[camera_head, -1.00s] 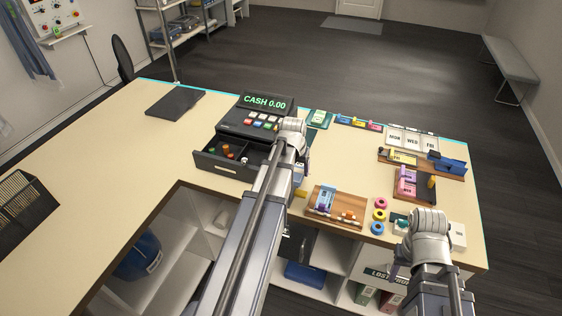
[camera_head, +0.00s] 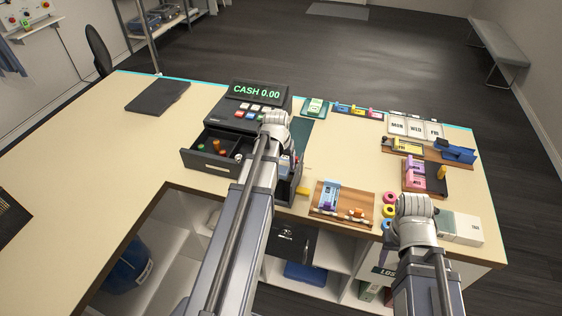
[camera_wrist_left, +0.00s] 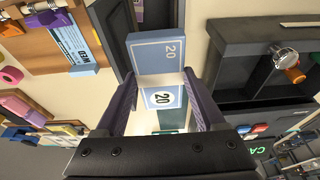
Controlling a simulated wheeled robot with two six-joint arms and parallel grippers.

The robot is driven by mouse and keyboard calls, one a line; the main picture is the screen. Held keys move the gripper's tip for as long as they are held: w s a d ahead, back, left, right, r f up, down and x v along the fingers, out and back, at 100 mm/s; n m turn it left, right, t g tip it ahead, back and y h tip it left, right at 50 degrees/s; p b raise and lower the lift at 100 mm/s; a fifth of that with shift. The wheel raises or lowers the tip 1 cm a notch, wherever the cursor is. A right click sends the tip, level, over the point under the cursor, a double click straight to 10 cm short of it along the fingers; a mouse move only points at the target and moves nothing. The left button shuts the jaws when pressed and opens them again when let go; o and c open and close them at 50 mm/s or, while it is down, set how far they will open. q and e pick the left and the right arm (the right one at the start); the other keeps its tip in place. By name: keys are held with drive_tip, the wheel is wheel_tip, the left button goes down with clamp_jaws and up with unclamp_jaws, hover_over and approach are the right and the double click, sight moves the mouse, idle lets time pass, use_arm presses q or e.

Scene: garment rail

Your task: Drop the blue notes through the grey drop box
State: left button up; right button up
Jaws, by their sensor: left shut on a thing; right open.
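My left gripper (camera_wrist_left: 162,98) is shut on the blue notes (camera_wrist_left: 157,52), a light blue block marked 20, seen between its fingers in the left wrist view. In the head view the left wrist (camera_head: 274,130) hides the notes and fingers, at the right side of the cash register. A dark grey box (camera_head: 287,189) stands beside the open drawer, partly hidden by my left arm; I take it for the drop box. A dark grey frame (camera_wrist_left: 123,60) shows behind the notes; I cannot tell their height above it. My right gripper (camera_head: 412,208) is at the counter's front right, its fingers hidden.
The cash register (camera_head: 252,112) has an open drawer (camera_head: 210,165) with small items. A wooden board (camera_head: 343,203) with clips, coloured rings (camera_head: 389,197), a pink-block tray (camera_head: 424,180) and a white box (camera_head: 466,228) crowd the right.

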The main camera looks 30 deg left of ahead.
use_arm(q)
drive_tip(key=shift+f, duration=0.1)
wheel_tip(320, 180, down, 8)
drive_tip(key=b, duration=0.8)
drive_tip(key=shift+f, duration=0.15)
drive_tip(key=shift+s+d, duration=0.1)
drive_tip(key=shift+s, duration=0.3)
idle(0.7)
drive_tip(key=shift+f+b, duration=0.25)
drive_tip(key=shift+b, duration=0.25)
idle(0.6)
drive_tip(key=o, duration=1.3)
drive_tip(key=shift+o, duration=0.2)
